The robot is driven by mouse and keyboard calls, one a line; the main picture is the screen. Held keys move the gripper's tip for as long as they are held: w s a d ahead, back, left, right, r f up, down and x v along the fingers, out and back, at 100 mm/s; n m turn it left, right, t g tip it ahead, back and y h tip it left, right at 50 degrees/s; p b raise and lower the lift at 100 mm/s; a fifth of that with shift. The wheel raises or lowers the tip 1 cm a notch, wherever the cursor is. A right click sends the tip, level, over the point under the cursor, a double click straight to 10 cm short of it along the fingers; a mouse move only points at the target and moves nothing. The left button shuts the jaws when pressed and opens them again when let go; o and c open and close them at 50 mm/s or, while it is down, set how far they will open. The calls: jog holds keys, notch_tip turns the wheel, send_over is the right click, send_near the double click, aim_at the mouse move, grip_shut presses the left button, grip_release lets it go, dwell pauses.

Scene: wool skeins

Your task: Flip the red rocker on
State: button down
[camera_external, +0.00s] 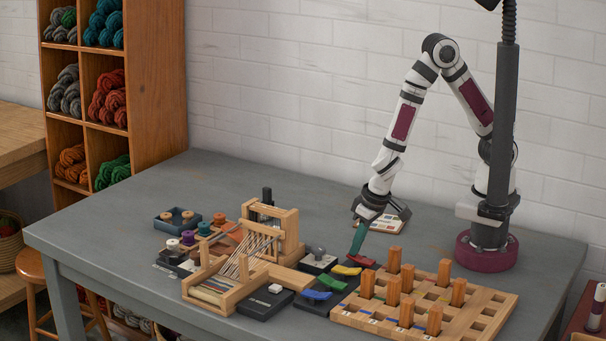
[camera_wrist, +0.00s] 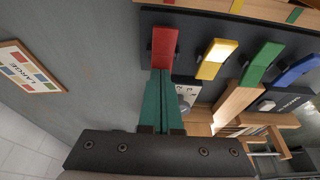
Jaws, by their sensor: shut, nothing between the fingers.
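The red rocker (camera_external: 361,261) is at the right end of a row of coloured rockers on a dark panel (camera_external: 322,293). In the wrist view the red rocker (camera_wrist: 164,48) is at the top centre, on the dark panel's edge area. My gripper (camera_external: 355,252) has green fingers that are closed together with nothing between them. In the wrist view the fingertips (camera_wrist: 161,73) meet the near end of the red rocker. I cannot tell whether they press on it or are just above it. The rocker's tilt is hard to read.
Yellow (camera_wrist: 216,58), green (camera_wrist: 261,63) and blue (camera_wrist: 297,69) rockers sit beside the red one. A wooden peg board (camera_external: 455,315) stands close in front, and a small loom (camera_external: 235,275) is to the left. A card (camera_wrist: 28,72) lies behind. The table's back left is clear.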

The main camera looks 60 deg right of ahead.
aim_at(361, 259)
jog(key=shift+w+f, duration=0.2)
jog(key=shift+f, duration=0.1)
jog(key=shift+s+r, duration=0.1)
jog(key=shift+s, duration=0.05)
jog(key=shift+s+r, duration=0.15)
jog(key=shift+s, duration=0.5)
jog(key=shift+r, duration=0.1)
notch_tip(361, 259, up, 14)
dwell(0.4)
